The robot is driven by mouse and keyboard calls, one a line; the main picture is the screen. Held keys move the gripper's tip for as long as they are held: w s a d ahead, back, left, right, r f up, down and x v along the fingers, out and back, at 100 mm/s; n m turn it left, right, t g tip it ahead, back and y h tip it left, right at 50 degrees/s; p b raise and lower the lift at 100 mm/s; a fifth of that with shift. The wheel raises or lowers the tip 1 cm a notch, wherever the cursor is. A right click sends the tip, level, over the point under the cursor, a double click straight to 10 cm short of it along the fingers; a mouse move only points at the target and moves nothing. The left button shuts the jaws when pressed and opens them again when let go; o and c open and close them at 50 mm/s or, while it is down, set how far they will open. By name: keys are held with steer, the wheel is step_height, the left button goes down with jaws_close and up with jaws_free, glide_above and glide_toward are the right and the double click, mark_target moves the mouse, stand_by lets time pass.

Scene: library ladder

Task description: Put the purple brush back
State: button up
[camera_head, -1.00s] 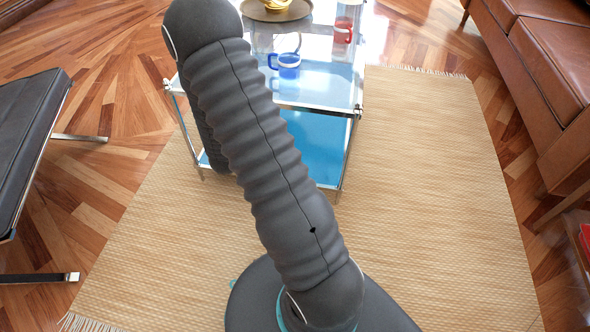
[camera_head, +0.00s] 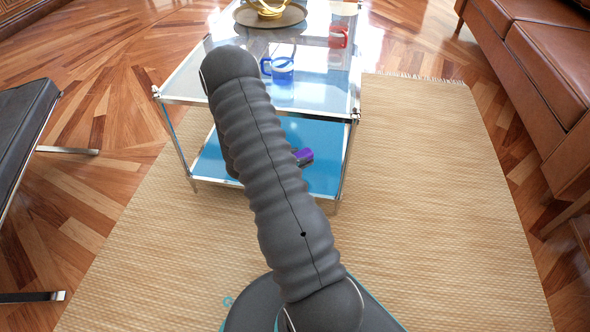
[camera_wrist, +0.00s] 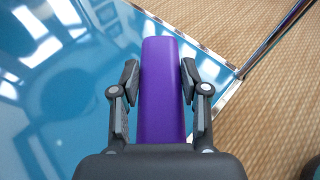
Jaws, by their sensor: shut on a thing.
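The purple brush (camera_wrist: 163,90) lies between the two fingers of my gripper (camera_wrist: 160,85) in the wrist view. The fingers are shut on it, one along each side. Its far end reaches past the fingertips, over or on the blue lower shelf (camera_wrist: 60,125) of the table; I cannot tell whether it touches. In the head view a short purple end of the brush (camera_head: 303,156) shows just right of my arm, in front of the blue lower shelf (camera_head: 322,172). My gripper is hidden behind my arm there.
The glass table's top (camera_head: 200,73) holds a blue mug (camera_head: 281,70), a red mug (camera_head: 338,37) and a round tray (camera_head: 246,16). Thin metal legs stand at its corners. A black seat (camera_head: 22,120) is at left, a brown leather sofa (camera_head: 545,70) at right.

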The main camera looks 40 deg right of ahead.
steer(key=shift+w+d+f+b, duration=0.1)
steer(key=shift+f+b, duration=0.35)
steer(key=shift+f, duration=2.65)
steer(key=o, duration=1.3)
steer(key=shift+f, duration=0.1)
